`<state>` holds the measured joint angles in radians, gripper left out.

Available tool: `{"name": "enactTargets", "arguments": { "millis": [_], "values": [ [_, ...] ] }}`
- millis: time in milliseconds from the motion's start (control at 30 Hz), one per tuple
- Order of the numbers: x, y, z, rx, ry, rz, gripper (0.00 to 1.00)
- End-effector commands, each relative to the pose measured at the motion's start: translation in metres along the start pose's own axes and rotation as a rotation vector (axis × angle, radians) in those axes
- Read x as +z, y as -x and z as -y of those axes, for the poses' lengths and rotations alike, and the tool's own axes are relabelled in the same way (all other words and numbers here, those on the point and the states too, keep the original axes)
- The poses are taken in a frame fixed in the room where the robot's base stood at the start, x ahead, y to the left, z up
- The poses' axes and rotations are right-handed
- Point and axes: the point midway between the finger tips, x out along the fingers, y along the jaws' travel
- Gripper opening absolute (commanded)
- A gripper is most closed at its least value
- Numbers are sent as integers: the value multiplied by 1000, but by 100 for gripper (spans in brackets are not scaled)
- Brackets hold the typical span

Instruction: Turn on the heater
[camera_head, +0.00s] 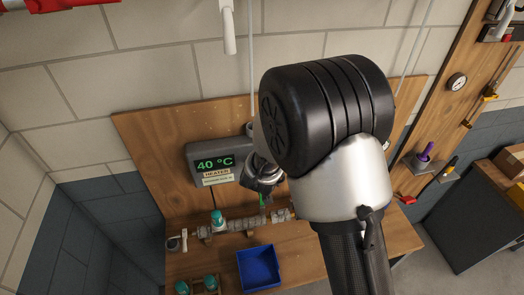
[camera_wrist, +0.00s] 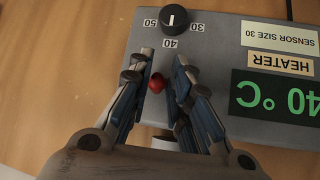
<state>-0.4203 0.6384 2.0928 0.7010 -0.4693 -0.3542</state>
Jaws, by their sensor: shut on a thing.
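The heater (camera_head: 213,163) is a grey box on the wooden board, with a green "40 °C" display and a HEATER label. The wrist view shows its panel (camera_wrist: 225,60) upside down, with a black dial (camera_wrist: 174,19) marked 30, 40 and 50, its white line pointing at 40. My gripper (camera_head: 262,178) is at the heater's right end. In the wrist view my gripper (camera_wrist: 162,70) has its two fingers closed around a small red knob (camera_wrist: 157,83) on the panel. The finger contact is partly hidden.
A blue bin (camera_head: 258,268) sits on the wooden bench below. A pipe with valves (camera_head: 235,226) and teal-capped jars (camera_head: 211,284) are nearby. My arm hides the middle of the board. Tools hang on a wooden panel (camera_head: 440,110) at the right.

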Motion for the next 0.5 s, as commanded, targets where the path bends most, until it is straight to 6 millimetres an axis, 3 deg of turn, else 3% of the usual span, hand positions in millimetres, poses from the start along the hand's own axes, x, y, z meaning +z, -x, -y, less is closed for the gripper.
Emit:
{"name": "enactTargets", "arguments": {
  "millis": [33,500],
  "values": [
    [-7,5,-4,12,-4,27,0],
    [-9,4,-3,42,28,175,0]
  ]
}}
